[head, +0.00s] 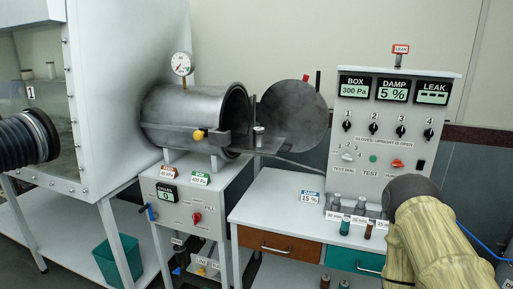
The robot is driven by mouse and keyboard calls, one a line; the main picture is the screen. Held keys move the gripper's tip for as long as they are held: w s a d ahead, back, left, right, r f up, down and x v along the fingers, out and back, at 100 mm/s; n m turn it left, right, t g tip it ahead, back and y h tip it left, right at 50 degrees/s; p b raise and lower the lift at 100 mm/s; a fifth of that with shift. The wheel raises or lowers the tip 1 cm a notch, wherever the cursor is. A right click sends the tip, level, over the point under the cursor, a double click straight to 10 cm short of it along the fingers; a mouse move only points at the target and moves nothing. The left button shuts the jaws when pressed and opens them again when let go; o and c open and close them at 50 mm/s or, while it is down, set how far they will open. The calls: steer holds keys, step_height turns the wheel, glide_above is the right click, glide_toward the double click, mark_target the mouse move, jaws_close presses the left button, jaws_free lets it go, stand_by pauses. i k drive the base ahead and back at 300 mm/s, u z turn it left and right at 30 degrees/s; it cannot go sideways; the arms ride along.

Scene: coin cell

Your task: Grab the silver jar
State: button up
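A small silver jar (258,137) with a dark band stands upright on the flat metal tray (270,148) at the mouth of the steel chamber. Two small grey metal cylinders (336,202) also stand on the white bench, in front of the control panel; I cannot tell whether they are jars. My arm, in a tan sleeve with a dark rounded joint, fills the lower right. No gripper fingers show, so I cannot see what my gripper holds. Nothing of mine touches the jar on the tray.
The chamber (190,118) has its round door (293,115) open to the right. The control panel (388,130) stands behind the bench (275,205). Small bottles (368,230) and labels line the bench's front right. The bench's left part is clear. A glove box is at left.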

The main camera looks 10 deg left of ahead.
mark_target(258, 133)
steer(key=z, duration=0.1)
steer(key=k, duration=0.35)
steer(key=u, duration=1.4)
steer(key=i, duration=1.25)
steer(key=z, duration=0.5)
steer(key=i, duration=0.6)
steer(key=z, duration=0.65)
